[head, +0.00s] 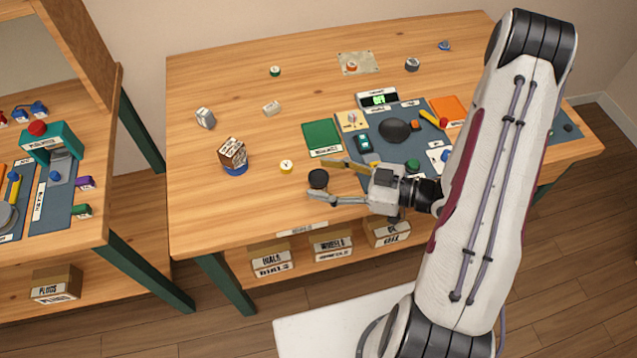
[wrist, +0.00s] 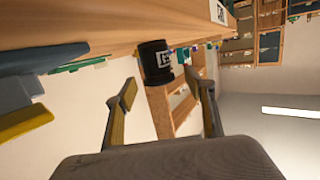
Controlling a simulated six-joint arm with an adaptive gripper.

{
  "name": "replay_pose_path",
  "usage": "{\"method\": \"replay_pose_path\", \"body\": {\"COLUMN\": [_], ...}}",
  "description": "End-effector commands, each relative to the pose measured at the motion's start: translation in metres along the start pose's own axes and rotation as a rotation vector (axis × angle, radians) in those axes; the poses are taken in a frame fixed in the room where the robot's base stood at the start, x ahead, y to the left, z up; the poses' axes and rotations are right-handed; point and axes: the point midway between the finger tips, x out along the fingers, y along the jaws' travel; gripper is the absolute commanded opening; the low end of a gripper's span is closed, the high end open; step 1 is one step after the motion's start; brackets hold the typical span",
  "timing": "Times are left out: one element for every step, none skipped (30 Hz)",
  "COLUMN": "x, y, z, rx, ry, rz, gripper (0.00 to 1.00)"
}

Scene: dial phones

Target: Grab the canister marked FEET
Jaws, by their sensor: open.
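A small black canister (head: 318,180) stands near the front edge of the wooden table, between the fingers of my gripper (head: 317,178) in the head view. In the wrist view the black canister (wrist: 152,61) lies ahead, at the opening between the two fingertips of my gripper (wrist: 160,82). It bears a white label with dark marks that I cannot read in full. My gripper is open, its fingers spread on either side of the canister, with no clear contact. No other thing in view legibly reads FEET.
A green mat (head: 322,138) and a grey work mat (head: 402,108) with several parts lie behind. Labelled bins (head: 271,262) sit on the shelf below.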

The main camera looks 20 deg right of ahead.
Motion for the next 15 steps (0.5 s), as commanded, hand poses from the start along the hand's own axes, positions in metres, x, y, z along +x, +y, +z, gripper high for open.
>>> {"method": "replay_pose_path", "body": {"x": [0.005,0.007,0.01,0.012,0.013,0.015,0.016,0.017,0.018,0.019,0.019,0.019,0.019,0.019,0.019], "y": [0.0,0.0,0.0,0.0,0.0,0.0,0.0,0.0,0.0,0.0,0.0,0.001,0.001,0.001,0.001], "z": [0.0,0.0,0.0,0.0,0.0,0.0,0.0,0.0,0.0,0.0,0.0,0.0,0.0,0.0,0.0], "rx": [-0.001,-0.001,-0.001,-0.001,-0.001,-0.001,-0.001,-0.001,-0.001,-0.001,-0.001,-0.001,-0.001,-0.001,-0.001], "ry": [0.0,0.0,0.0,0.0,0.0,0.0,0.0,0.0,0.0,0.0,0.0,0.0,0.0,0.0,0.0], "rz": [-0.002,-0.002,-0.002,-0.002,-0.001,-0.001,-0.001,-0.001,-0.001,0.0,0.0,0.0,0.001,0.001,0.001], "gripper": [0.54,0.54,0.54,0.54,0.54,0.54,0.54,0.54,0.54,0.54,0.54,0.54,0.54,0.54,0.54]}}
